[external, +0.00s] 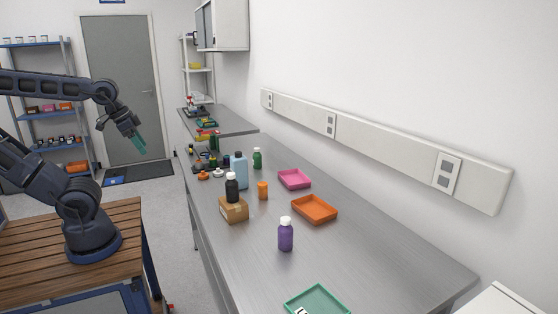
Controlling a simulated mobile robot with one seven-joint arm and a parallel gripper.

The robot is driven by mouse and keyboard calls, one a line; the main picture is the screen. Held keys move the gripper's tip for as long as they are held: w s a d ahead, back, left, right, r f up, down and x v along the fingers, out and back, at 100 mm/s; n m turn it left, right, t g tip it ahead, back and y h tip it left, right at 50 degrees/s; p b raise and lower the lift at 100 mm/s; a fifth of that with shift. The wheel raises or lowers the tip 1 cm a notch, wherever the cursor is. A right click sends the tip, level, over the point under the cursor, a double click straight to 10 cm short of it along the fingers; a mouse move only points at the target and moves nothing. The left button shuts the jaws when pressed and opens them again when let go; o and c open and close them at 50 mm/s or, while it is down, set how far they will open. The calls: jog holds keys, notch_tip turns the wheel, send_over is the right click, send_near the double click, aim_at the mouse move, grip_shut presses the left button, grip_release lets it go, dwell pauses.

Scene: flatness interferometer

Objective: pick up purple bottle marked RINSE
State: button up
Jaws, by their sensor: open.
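A purple bottle (286,236) with a white cap stands upright on the grey metal bench, toward the near part of it. No marking can be read on it at this size. My gripper (139,143) hangs in the air at the left, above the floor and left of the bench, well apart from the bottle. Its greenish fingers point down and to the right. It is open, with nothing seen between the fingers.
A cardboard box (233,211) with a black bottle (232,187) stands left of the purple bottle. An orange tray (314,209), a pink tray (294,179) and a green tray (318,301) lie nearby. A blue bottle (239,168) and an orange bottle (263,190) stand farther back. The bench's right side is clear.

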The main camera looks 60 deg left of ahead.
jog(key=w+d+m+y, duration=0.15)
jog(key=w+d, duration=0.35)
jog(key=w, duration=0.7)
jog(key=m+g+h, duration=0.1)
jog(key=m+h, duration=0.4)
jog(key=m, duration=0.2)
send_near(286, 230)
jog(key=shift+w+a+f, duration=0.3)
jog(key=shift+w+a, duration=0.15)
jog(key=shift+w, duration=0.1)
jog(key=shift+y, duration=0.25)
jog(key=x, duration=0.4)
jog(key=shift+f, duration=0.15)
jog(key=shift+a+x, duration=0.1)
jog(key=shift+x, duration=1.5)
jog(key=shift+a+x, duration=0.15)
jog(key=shift+x, duration=1.45)
jog(key=shift+s+f, duration=0.1)
jog(key=shift+s, duration=0.05)
